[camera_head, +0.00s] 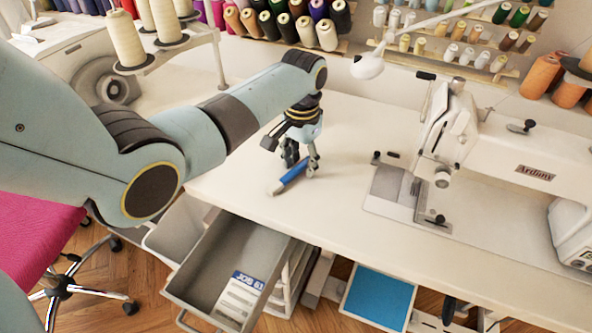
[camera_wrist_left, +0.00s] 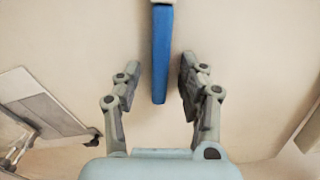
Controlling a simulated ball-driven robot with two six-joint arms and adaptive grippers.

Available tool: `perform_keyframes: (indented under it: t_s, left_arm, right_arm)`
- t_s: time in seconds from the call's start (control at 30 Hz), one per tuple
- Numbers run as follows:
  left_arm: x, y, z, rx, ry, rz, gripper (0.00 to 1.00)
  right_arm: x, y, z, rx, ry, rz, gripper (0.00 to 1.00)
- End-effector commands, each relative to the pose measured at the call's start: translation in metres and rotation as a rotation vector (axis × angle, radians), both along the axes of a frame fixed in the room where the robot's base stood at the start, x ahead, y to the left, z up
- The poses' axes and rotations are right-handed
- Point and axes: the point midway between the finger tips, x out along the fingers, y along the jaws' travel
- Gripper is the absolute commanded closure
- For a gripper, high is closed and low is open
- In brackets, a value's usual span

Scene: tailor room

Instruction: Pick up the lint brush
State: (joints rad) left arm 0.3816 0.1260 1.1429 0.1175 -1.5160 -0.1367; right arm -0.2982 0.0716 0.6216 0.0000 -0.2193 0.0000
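The lint brush, a blue stick-shaped thing with a pale end, lies on the white table (camera_head: 335,215) in the head view. Its blue part (camera_head: 292,174) shows below my left gripper (camera_head: 300,168). The fingers are apart, with a gap on each side of the handle. The brush's far end is cut off at the top of that view. My right gripper is not in view.
A white sewing machine (camera_head: 505,150) stands on the right of the table. An open grey drawer (camera_head: 190,262) with a paper labelled JOB (camera_head: 240,295) juts out below the front edge. Thread spools (camera_head: 285,28) line the back. The table's front middle is clear.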

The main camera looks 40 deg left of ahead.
Motion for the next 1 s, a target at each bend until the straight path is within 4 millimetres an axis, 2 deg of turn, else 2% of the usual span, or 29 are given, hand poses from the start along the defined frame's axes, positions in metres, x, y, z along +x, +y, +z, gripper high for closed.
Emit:
perform_keyframes:
  t_s: [0.03, 0.27, 0.67, 0.77, 0.9, 1.0]
  left_arm:
    - [0.0, 0.0, 0.0, 0.0, 0.0, 0.0, 0.68]
    - [0.0, 0.0, 0.0, 0.0, 0.0, 0.0, 0.98]
    - [0.0, 0.0, 0.007, 0.0, -0.002, 0.0, 0.98]
    - [0.001, 0.0, 0.018, 0.001, -0.003, 0.0, 0.98]
    - [0.001, 0.0, 0.045, 0.001, -0.004, 0.0, 0.98]
    - [0.006, -0.025, 0.056, -0.005, -0.004, -0.002, 0.98]
  right_arm:
    - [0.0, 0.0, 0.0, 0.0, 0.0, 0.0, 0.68]
    - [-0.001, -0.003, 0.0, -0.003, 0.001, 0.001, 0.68]
    - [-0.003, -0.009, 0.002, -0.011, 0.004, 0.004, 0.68]
    - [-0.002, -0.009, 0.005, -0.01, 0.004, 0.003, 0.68]
    - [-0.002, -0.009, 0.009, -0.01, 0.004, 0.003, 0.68]
    - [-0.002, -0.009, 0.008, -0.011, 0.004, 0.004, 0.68]
